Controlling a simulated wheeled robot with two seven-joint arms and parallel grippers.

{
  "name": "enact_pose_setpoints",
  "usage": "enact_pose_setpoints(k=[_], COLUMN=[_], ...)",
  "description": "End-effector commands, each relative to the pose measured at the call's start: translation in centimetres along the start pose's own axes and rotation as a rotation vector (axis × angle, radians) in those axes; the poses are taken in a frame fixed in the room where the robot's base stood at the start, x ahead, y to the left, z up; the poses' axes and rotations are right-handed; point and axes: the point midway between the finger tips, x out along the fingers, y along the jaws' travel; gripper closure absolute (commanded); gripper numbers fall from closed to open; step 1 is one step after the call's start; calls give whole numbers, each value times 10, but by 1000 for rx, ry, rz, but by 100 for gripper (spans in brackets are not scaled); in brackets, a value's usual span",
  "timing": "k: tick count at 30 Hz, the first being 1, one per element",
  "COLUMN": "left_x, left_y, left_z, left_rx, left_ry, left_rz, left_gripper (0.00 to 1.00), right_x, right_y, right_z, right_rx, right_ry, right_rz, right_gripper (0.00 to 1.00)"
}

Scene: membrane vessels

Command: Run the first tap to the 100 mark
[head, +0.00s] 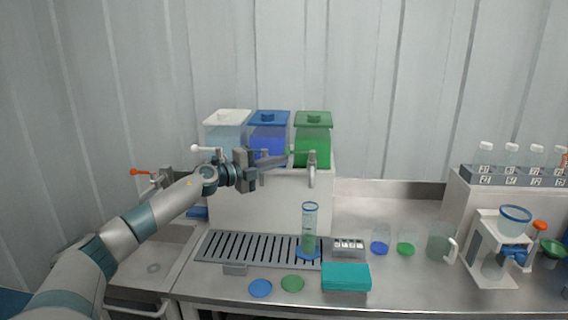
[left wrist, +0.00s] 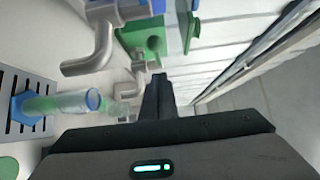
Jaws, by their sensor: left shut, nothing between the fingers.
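Three tanks stand on a white housing: a clear one (head: 228,128) with a white lid, a blue one (head: 268,135) and a green one (head: 313,135). A grey tap (head: 312,168) hangs below the green tank. A white-knobbed lever (head: 197,148) shows by the clear tank. My left gripper (head: 284,160) is shut and empty in front of the blue tank, its tips just left of the green tank's tap. It hides much of the middle tap. A measuring cylinder (head: 310,228) with a blue rim and base stands upright on the drip tray, with greenish content; its marks are too small to read. It also shows in the left wrist view (left wrist: 62,103).
The slotted drip tray (head: 225,249) lies before the housing. A teal block (head: 346,277), blue disc (head: 260,288) and green disc (head: 292,284) lie in front. Beakers and a jug (head: 440,242) stand right. A sink with a red-handled tap (head: 150,177) is left.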

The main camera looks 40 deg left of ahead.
Motion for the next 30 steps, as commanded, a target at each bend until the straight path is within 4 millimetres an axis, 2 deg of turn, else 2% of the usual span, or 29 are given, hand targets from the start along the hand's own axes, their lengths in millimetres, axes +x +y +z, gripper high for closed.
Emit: enact_pose_setpoints(k=[16, 21, 30], left_x=[-62, -70, -71], left_y=[5, 2, 1], left_z=[31, 34, 35], left_rx=[1, 1, 0], left_ry=[0, 2, 2], left_rz=[3, 2, 1], left_gripper=[100, 100, 100], right_x=[44, 47, 47], right_y=[-11, -11, -6], right_z=[-4, -3, 0], right_rx=[5, 4, 2], right_ry=[8, 8, 5], right_rz=[-10, -10, -5], right_gripper=[69, 69, 69])
